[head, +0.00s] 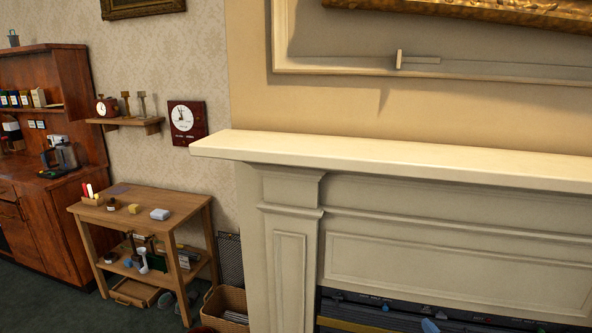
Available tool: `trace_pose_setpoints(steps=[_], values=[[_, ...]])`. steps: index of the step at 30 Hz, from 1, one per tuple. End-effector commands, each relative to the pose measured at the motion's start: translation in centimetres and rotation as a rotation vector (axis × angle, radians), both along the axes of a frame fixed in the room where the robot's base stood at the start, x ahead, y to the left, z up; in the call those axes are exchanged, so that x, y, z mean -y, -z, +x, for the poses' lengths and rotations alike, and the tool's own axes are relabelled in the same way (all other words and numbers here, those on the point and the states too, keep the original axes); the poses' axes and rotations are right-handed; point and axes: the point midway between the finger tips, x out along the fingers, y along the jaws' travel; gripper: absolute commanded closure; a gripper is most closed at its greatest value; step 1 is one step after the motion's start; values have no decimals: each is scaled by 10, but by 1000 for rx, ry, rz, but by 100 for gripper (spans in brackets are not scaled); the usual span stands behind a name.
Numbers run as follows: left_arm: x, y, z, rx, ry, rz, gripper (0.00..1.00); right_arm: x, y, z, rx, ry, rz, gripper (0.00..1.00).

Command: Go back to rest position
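Neither of my grippers shows in the head view, so their position and state cannot be told. The task names no other object. The head view faces a cream mantel shelf (400,158) above a pale fireplace surround (450,255). The visible top of the shelf is bare.
A wooden side table (185,201) with small items on it stands left of the fireplace. Behind it are a wall shelf (128,122), a wall clock (186,121) and a dark wooden cabinet (60,215). A wicker basket (222,307) sits on the floor. Dark green floor shows at lower left.

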Motion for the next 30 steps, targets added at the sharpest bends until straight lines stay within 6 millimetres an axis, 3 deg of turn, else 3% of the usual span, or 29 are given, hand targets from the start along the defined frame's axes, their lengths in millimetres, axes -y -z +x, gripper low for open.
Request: trace_pose_setpoints(steps=[1, 6, 10, 15, 19, 25, 26, 30], values=[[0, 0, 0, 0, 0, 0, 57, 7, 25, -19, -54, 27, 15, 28], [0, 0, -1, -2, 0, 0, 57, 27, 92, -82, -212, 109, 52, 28], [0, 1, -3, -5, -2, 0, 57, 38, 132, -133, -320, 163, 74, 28], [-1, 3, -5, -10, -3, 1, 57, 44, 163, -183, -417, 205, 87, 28], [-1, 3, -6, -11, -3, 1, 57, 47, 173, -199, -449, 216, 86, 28], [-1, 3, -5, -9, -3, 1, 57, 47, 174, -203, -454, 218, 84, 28], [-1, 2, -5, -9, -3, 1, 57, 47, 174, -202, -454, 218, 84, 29], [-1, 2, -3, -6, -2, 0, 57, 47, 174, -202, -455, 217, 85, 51]])
